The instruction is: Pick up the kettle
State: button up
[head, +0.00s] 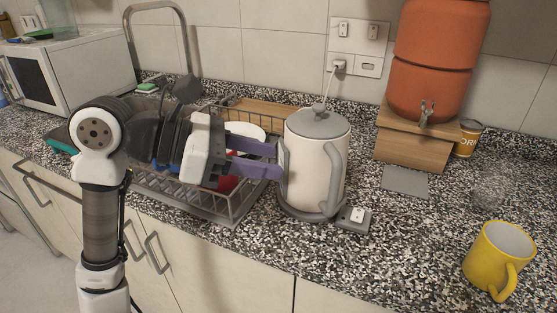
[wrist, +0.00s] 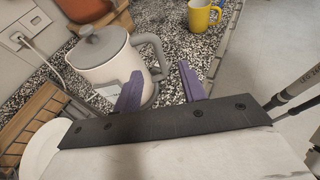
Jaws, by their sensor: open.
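The kettle (head: 308,150) is white with a grey lid, grey base and grey handle (head: 335,175). It stands upright on the granite counter, right of the dish rack. My gripper (head: 278,162) is open and empty at the kettle's left side, its purple fingers pointing right toward the body. In the wrist view the kettle (wrist: 100,62) is ahead and to the left, with its handle on its right. There, one finger overlaps the kettle's lower body and the other finger is to the right of the handle; my gripper (wrist: 158,75) has nothing between its fingers. I cannot tell whether a finger touches the kettle.
A wire dish rack (head: 232,215) with dishes is below my gripper. An orange water dispenser (head: 432,65) stands on a wooden stand (head: 410,145). A yellow mug (head: 495,255) is at the front right. A wall socket (head: 358,50) is behind.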

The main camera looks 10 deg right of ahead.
aim_at(318, 168)
jog(key=shift+w+f+p+x, duration=0.15)
jog(key=shift+p+x, duration=0.45)
jog(key=shift+x, duration=1.7)
jog(key=shift+f+p+x, duration=0.1)
jog(key=shift+p+x, duration=0.5)
jog(key=shift+x, duration=1.65)
jog(key=shift+w+f+p+x, duration=0.15)
jog(key=shift+p+x, duration=0.45)
jog(key=shift+x, duration=1.7)
jog(key=shift+a, duration=0.15)
grip_shut()
